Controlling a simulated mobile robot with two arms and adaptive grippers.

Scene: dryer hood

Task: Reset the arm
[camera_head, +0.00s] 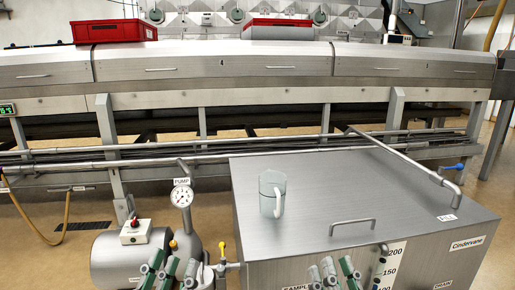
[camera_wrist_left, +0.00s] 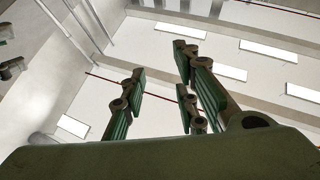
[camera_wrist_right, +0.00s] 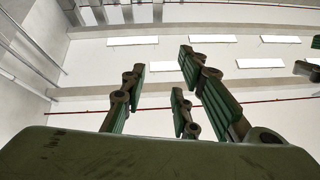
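My left gripper (camera_head: 170,270) is at the bottom edge of the head view, left of the steel tank and in front of the pump. Its fingers point up, stand apart and hold nothing; they also show in the left wrist view (camera_wrist_left: 160,90) against the ceiling. My right gripper (camera_head: 335,272) is at the bottom edge in front of the steel tank, fingers up. In the right wrist view (camera_wrist_right: 160,90) its fingers are apart with nothing between them. Most of both arms is out of the head view.
A clear jug (camera_head: 270,193) stands on the steel tank (camera_head: 420,195), which has a lid handle (camera_head: 352,225). A pump with a gauge (camera_head: 181,196) and red-button box (camera_head: 136,231) stands left of it. A long dryer hood (camera_head: 230,65) runs behind, with red crates (camera_head: 108,31) on top.

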